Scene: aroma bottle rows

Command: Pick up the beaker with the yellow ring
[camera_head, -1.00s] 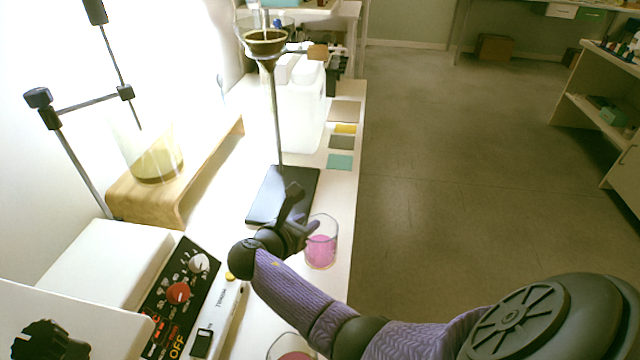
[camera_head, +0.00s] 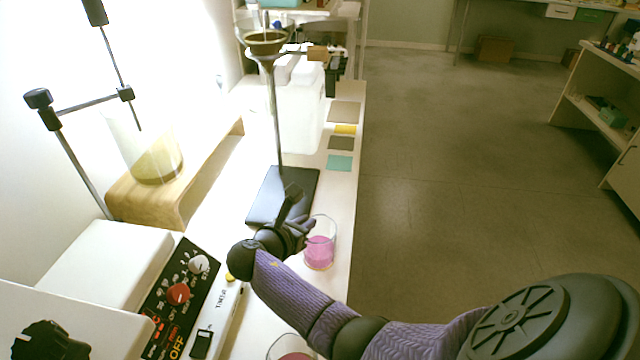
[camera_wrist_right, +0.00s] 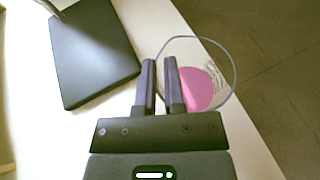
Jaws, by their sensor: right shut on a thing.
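A clear glass beaker with pink liquid (camera_head: 320,252) stands near the right edge of the bench. It also shows in the right wrist view (camera_wrist_right: 200,90). My right gripper (camera_head: 308,228) is at its left side. In the right wrist view, the fingers (camera_wrist_right: 160,68) are close together across the beaker's left wall, shut on it. I cannot make out the colour of any ring on it. A second beaker with reddish liquid (camera_head: 292,355) is cut off at the bottom edge of the head view. My left gripper is not in view.
A stand with a black base (camera_head: 283,195) and a funnel (camera_head: 267,45) is just behind the gripper. A device with knobs (camera_head: 178,294) is at the lower left. A large beaker (camera_head: 155,165) sits on a wooden riser (camera_head: 190,190). Coloured squares (camera_head: 340,162) lie farther back.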

